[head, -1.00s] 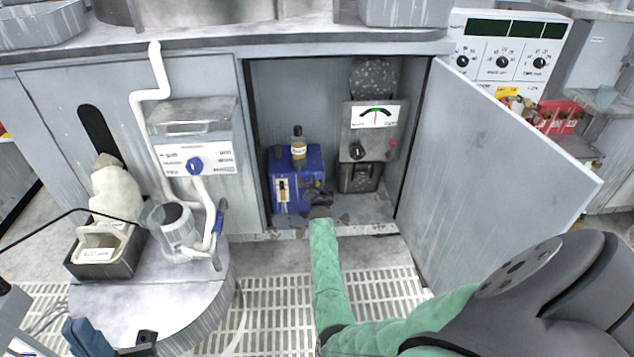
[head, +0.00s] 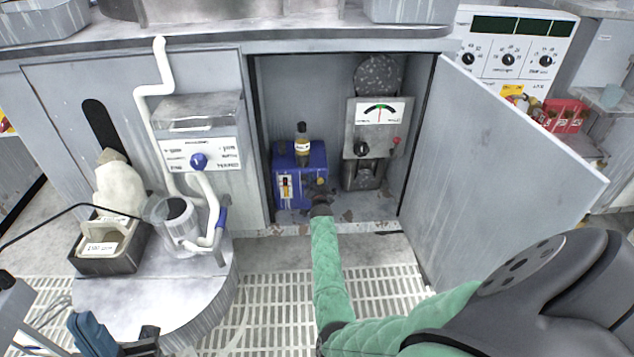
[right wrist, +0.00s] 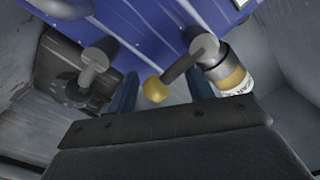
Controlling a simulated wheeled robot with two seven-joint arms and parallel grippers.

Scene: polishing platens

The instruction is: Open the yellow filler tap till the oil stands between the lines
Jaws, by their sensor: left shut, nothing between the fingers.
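The blue oil unit (head: 312,163) stands on the cabinet floor with an amber-labelled bottle (head: 302,146) on top. Its sight gauge (head: 285,188) is on the front; the oil level against the lines is too small to read. In the right wrist view, the filler tap's yellow knob (right wrist: 155,90) sits at the end of a dark lever. My right gripper (right wrist: 161,98) is open, with its blue fingers apart on either side of the knob. In the head view it is at the unit's lower right (head: 321,207). My left gripper (head: 92,335) is shut and empty at the lower left.
A grey meter box (head: 379,135) stands right of the unit. The open cabinet door (head: 500,170) flanks my right arm. A second grey fitting with a black handle (right wrist: 90,75) is left of the knob. A round stand (head: 150,295) is at the left.

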